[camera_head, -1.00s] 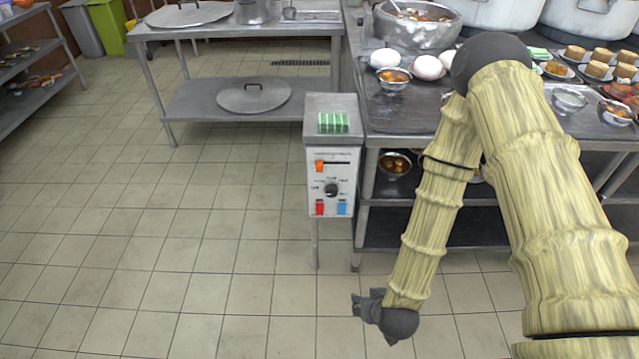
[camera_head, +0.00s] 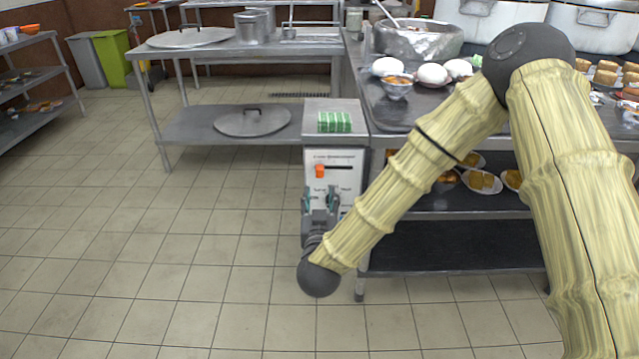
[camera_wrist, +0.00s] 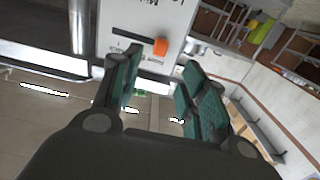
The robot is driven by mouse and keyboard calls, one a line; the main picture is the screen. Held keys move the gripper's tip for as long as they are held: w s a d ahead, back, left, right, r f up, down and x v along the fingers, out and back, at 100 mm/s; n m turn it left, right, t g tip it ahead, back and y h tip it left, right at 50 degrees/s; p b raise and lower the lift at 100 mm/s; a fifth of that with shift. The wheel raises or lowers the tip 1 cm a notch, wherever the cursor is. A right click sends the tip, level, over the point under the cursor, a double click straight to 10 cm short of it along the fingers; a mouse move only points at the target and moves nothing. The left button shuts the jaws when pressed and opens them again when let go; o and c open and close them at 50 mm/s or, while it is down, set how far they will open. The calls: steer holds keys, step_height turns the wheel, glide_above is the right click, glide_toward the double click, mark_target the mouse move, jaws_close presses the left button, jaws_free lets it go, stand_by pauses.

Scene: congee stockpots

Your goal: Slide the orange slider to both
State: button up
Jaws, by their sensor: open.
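The orange slider (camera_head: 320,171) sits at the left end of a dark horizontal slot (camera_head: 338,167) on the white front panel of a grey control box (camera_head: 335,113). In the wrist view the orange slider (camera_wrist: 160,47) shows beyond my fingers, at one end of the slot. My gripper (camera_head: 320,192) is open and empty in front of the panel, just below the slider and apart from it. Its green-padded fingers (camera_wrist: 157,97) also show in the wrist view. My gripper hides most of the knob and the lower buttons.
Green-and-white blocks (camera_head: 334,122) lie on top of the box. A steel table (camera_head: 190,135) holding pot lids is behind on the left. The tiled floor at left is clear.

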mark_target(320, 174)
steer(key=w+b, duration=0.1)
steer(key=w, duration=0.9)
steer(key=shift+w+b, duration=0.3)
jaws_close()
